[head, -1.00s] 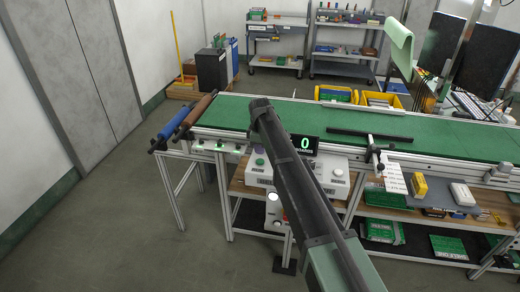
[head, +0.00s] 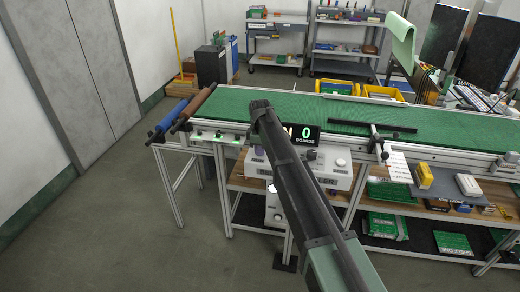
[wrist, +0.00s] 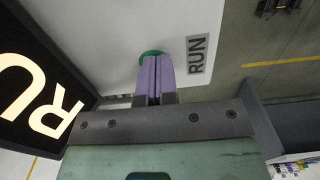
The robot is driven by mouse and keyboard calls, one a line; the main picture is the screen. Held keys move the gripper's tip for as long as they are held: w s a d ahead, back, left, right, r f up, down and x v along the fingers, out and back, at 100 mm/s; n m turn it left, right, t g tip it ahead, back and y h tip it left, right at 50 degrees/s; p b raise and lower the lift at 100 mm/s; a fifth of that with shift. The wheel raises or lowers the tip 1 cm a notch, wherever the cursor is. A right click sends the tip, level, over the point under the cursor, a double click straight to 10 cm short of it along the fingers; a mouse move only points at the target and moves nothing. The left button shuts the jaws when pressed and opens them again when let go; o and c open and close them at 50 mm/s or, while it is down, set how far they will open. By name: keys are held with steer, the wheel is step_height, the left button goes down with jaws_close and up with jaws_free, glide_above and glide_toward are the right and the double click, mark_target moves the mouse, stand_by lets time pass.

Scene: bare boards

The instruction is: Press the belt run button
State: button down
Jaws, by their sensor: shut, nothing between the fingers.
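The green run button (wrist: 150,55) shows in the wrist view on a pale panel (wrist: 110,35), beside a grey RUN label (wrist: 195,55). My gripper (wrist: 154,62) is shut and empty. Its fingertips overlap the button in the picture and hide most of it. I cannot tell whether they touch it or whether it is pressed in. In the head view the pale control box (head: 336,176) stands at the front of the conveyor, and my arm crosses in front of it, hiding the fingers.
A black display (head: 310,143) above the box reads 0 BOARDS; lit letters RU show on it in the wrist view (wrist: 35,95). The green belt (head: 235,101) runs behind, with blue and brown rollers (head: 195,108) at its left end. Floor is clear at left.

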step_height(320, 180, up, 14)
steer(key=p, duration=1.4)
steer(key=s+d+m, duration=0.5)
steer(key=s+d, duration=0.2)
steer(key=s, duration=0.4)
steer(key=s+d+m, duration=0.6)
steer(key=s+d, duration=0.2)
steer(key=s, duration=0.4)
steer(key=s+d+m, duration=0.5)
steer(key=s+d, duration=0.3)
steer(key=s, duration=0.4)
steer(key=shift+d, duration=0.15)
steer(key=shift+w, duration=0.1)
